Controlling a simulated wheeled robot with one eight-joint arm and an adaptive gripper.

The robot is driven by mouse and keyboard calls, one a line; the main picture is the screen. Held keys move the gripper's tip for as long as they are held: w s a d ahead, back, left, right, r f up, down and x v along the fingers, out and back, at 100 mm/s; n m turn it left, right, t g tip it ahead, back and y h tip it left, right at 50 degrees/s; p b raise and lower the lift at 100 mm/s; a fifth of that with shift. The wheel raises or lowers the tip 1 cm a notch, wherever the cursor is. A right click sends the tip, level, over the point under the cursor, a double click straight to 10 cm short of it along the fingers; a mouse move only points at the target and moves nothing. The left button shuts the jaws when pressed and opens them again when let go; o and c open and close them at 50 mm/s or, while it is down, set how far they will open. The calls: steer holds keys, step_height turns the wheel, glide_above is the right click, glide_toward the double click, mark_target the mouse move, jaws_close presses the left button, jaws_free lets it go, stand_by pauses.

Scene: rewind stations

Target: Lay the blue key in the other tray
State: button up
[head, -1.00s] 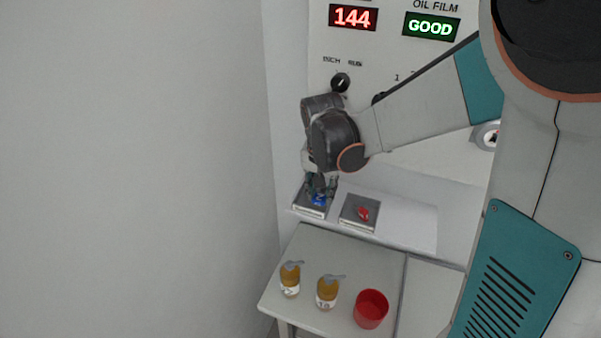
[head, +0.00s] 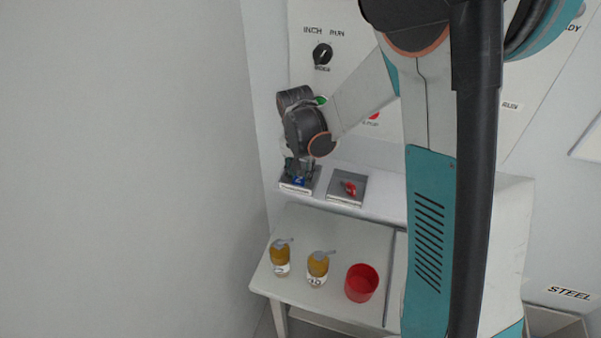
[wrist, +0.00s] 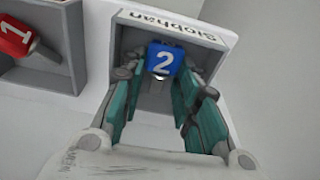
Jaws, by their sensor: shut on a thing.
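The blue key (head: 299,181), marked 2 in the wrist view (wrist: 164,56), is between the fingers of my gripper (head: 298,169). My gripper is shut on it, inside or just above the grey tray (head: 287,188) at the left of the shelf. This tray carries the name "Siobhan" in the wrist view (wrist: 168,24). Whether the key touches the tray floor I cannot tell. The other grey tray (head: 343,200) is to its right, and at the left in the wrist view (wrist: 52,78). It holds a red key (head: 349,188), marked 1 in the wrist view (wrist: 14,36).
Below the shelf (head: 385,205), a light table (head: 325,235) bears two amber jars (head: 281,259) (head: 318,265) and a red cup (head: 361,283). The machine panel with a knob (head: 322,54) rises behind the trays. A wall is close on the left.

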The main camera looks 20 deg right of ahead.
steer(key=shift+s, duration=0.1)
steer(key=shift+o, duration=0.2)
steer(key=shift+s+f+b, duration=0.3)
steer(key=shift+f+b, duration=0.25)
steer(key=shift+b, duration=0.15)
steer(key=o, duration=0.7)
steer(key=shift+w+f, duration=0.1)
